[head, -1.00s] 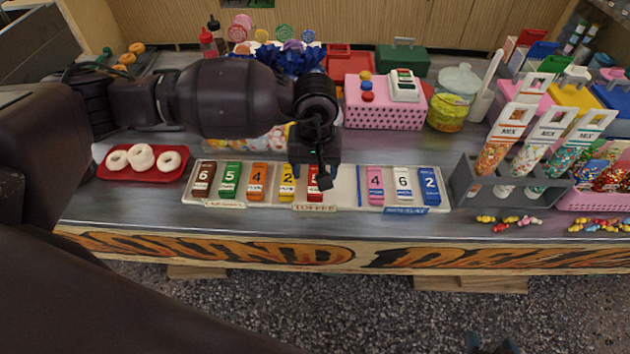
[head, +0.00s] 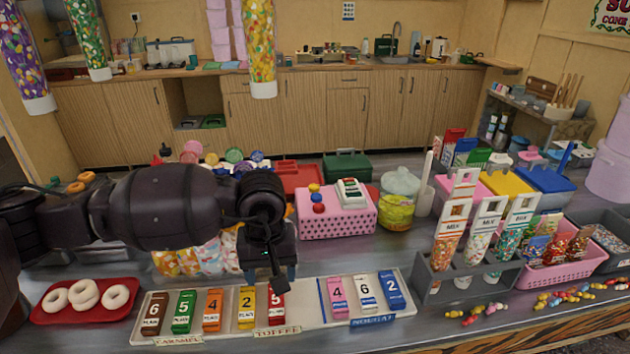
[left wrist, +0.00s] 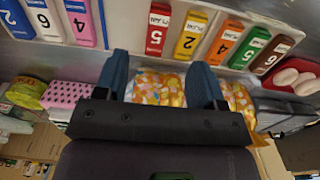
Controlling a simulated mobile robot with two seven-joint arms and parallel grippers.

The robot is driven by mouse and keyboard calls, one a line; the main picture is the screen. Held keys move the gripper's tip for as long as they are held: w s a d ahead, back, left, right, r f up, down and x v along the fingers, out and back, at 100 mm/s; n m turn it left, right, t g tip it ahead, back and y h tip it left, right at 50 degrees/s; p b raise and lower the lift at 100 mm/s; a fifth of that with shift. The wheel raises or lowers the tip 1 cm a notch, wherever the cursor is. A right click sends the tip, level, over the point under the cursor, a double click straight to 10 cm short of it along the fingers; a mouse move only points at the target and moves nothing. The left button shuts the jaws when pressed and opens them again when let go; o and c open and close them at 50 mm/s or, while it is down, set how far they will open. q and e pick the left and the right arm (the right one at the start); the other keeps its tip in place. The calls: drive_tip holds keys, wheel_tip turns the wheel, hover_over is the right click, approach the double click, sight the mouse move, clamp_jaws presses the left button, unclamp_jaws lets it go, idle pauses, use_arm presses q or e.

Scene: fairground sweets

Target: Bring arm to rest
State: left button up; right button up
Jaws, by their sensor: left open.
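My left arm reaches in from the left in the head view. Its gripper (head: 272,278) points down above the bar tray, by the red number 5 bar (head: 277,303), which it partly covers. In the left wrist view my left gripper (left wrist: 163,78) has its two blue-grey fingers wide apart with nothing held between them. My right gripper is not in view.
A red tray of white doughnuts (head: 85,313) lies left of the bars. A pink spotted box (head: 338,224) and a yellow-green jar (head: 397,212) stand behind. A grey rack with filled tubes (head: 425,290) stands at the right. Orange-and-white bags (head: 195,262) lie behind the arm.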

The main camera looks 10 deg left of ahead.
use_arm(q)
drive_tip(key=s+d+n+g+h, duration=0.2)
drive_tip(key=s+d+n+h, duration=0.1)
drive_tip(key=s+d+h, duration=0.55)
drive_tip(key=s+d+r+n+t+h, duration=0.1)
drive_tip(key=d+r+n+t+h, duration=0.1)
drive_tip(key=d+r+n+h, duration=0.8)
drive_tip(key=w+a+r+n+t+y, duration=0.15)
drive_tip(key=a+n+t, duration=0.25)
drive_tip(key=n+t, duration=0.5)
drive_tip(key=w+a+r+n+t, duration=0.25)
drive_tip(key=a+n+t, duration=0.3)
drive_tip(key=n, duration=0.65)
drive_tip(key=a+f+n+t+y, duration=0.2)
drive_tip(key=a+f+n+y, duration=1.1)
drive_tip(key=n+y, duration=0.65)
drive_tip(key=s+a+f+n+g+h, duration=0.1)
drive_tip(key=s+a+f+n+g, duration=0.4)
drive_tip(key=s+f+n+g, duration=0.4)
drive_tip(key=s+a+f+n+g+h, duration=0.1)
drive_tip(key=s+a+f+n+g, duration=0.4)
drive_tip(key=s, duration=0.6)
drive_tip(key=w+f+t, duration=0.7)
drive_tip(key=f+t, duration=0.2)
drive_tip(key=f, duration=0.1)
drive_tip(key=shift+d+f, duration=0.3)
drive_tip(key=shift+d, duration=0.1)
